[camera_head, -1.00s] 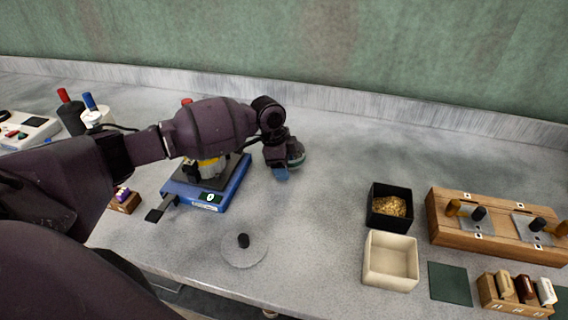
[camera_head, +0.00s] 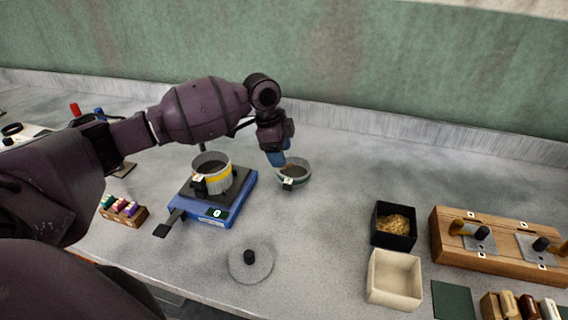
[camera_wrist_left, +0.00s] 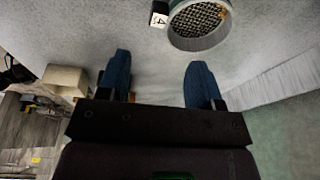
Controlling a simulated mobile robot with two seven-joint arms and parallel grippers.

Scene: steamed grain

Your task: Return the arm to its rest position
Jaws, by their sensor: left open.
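My left arm (camera_head: 205,110) reaches in from the left over the counter. Its gripper (camera_head: 279,160) points down just behind and left of a small round grey-green container (camera_head: 293,178) with a white tag. In the left wrist view the two blue fingers of this gripper (camera_wrist_left: 158,82) stand wide apart with nothing between them. The container (camera_wrist_left: 200,42) shows there beyond the fingertips, with a mesh-like inside and a tag reading 4. My right gripper is not in view.
A blue heater (camera_head: 235,200) holds a pot with a yellow band (camera_head: 212,172). A lid (camera_head: 250,265) lies in front. A black box of grain (camera_head: 394,225), a cream box (camera_head: 394,279) and a wooden rack (camera_head: 490,250) stand at right. The counter's centre is clear.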

